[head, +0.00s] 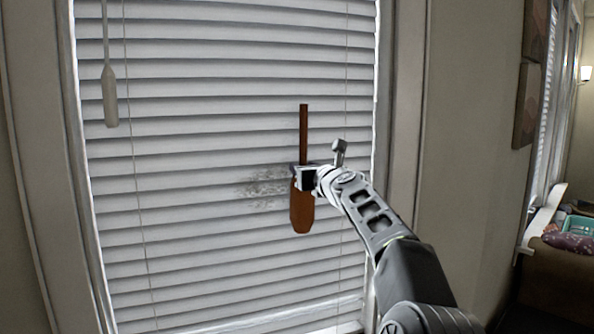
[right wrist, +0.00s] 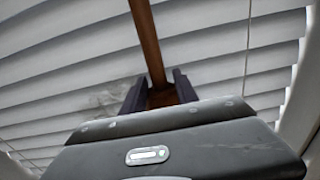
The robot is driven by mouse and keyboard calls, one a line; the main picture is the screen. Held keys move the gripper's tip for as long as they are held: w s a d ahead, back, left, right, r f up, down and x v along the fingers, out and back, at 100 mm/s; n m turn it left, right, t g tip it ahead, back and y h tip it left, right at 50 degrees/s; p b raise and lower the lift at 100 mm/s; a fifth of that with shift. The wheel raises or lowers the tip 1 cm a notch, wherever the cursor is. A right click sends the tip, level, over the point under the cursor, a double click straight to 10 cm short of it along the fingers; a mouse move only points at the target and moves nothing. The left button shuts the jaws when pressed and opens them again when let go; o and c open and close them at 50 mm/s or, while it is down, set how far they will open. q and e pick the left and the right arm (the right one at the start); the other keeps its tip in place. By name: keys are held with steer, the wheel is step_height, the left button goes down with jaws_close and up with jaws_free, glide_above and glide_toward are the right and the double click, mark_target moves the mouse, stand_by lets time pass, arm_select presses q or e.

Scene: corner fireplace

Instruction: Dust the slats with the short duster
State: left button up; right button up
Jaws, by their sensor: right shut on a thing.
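The white blind slats (head: 200,120) fill the window in the head view. A grey speckled dusty patch (head: 262,187) lies on several slats near the middle. My right gripper (head: 300,178) is shut on the short duster (head: 302,212), which has a thin brown upper part and a wider orange-brown lower part. The duster is upright in front of the slats, just right of the patch. I cannot tell whether it touches them. In the right wrist view the duster (right wrist: 148,40) rises between the dark fingers (right wrist: 158,90), with slats behind. My left gripper is not in view.
A pale wand (head: 109,95) hangs on a cord at the blind's upper left. The window frame (head: 402,120) borders the blind on the right, with bare wall beyond. At far right, a teal container (head: 577,225) and a patterned purple item (head: 568,242) sit on a brown surface.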

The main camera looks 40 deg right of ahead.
mark_target(315, 155)
steer(key=shift+s+d, duration=0.25)
steer(key=shift+d, duration=0.35)
steer(key=shift+d, duration=0.1)
steer(key=shift+s+d, duration=0.35)
steer(key=shift+d, duration=0.4)
steer(key=shift+s+d, duration=0.35)
steer(key=shift+d, duration=0.4)
step_height(315, 155, up, 3)
steer(key=p, duration=0.3)
steer(key=shift+f, duration=0.2)
steer(key=shift+f, duration=0.1)
steer(key=shift+a, duration=0.1)
